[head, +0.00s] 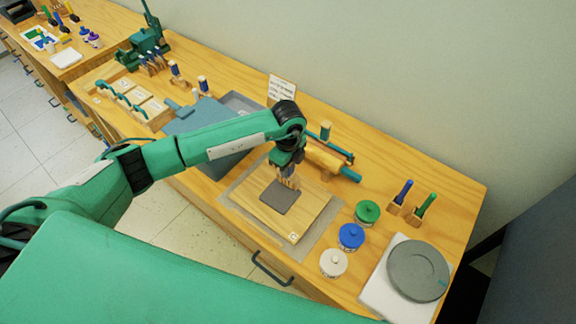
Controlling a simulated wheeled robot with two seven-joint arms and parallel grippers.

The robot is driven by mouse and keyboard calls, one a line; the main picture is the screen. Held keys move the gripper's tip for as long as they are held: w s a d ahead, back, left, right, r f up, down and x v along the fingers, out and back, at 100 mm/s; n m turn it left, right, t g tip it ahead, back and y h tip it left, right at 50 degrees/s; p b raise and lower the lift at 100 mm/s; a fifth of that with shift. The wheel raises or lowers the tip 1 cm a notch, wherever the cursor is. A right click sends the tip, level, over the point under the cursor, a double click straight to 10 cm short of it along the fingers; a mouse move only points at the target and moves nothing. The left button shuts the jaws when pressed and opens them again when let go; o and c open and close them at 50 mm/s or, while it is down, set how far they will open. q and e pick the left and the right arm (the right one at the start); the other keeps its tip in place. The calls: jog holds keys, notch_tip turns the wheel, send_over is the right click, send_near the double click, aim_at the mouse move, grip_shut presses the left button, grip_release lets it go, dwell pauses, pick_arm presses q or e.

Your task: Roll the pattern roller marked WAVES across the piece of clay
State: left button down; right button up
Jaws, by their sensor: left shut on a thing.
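A flat dark grey square of clay (278,197) lies on a wooden board (311,207) on the bench. My left gripper (288,174) points down over the back edge of the clay and is shut on a small tan thing, apparently a pattern roller (291,183). The gripper hides most of it, and I cannot read any mark on it or tell whether it touches the clay. A wooden rack (155,123) with teal-handled tools and labels too small to read stands at the left of the bench. My right gripper is out of view.
A wooden rolling pin (322,158) with blue ends lies behind the board. Blue, green and white lidded jars (351,237) stand to its right, with a grey round turntable (418,270) beyond. A grey tray (240,102) and small sign (282,89) are behind my arm.

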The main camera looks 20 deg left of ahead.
pick_arm(q)
jog(key=shift+f, duration=0.25)
jog(key=shift+f+b, duration=0.3)
jog(key=shift+b, duration=0.1)
dwell(0.3)
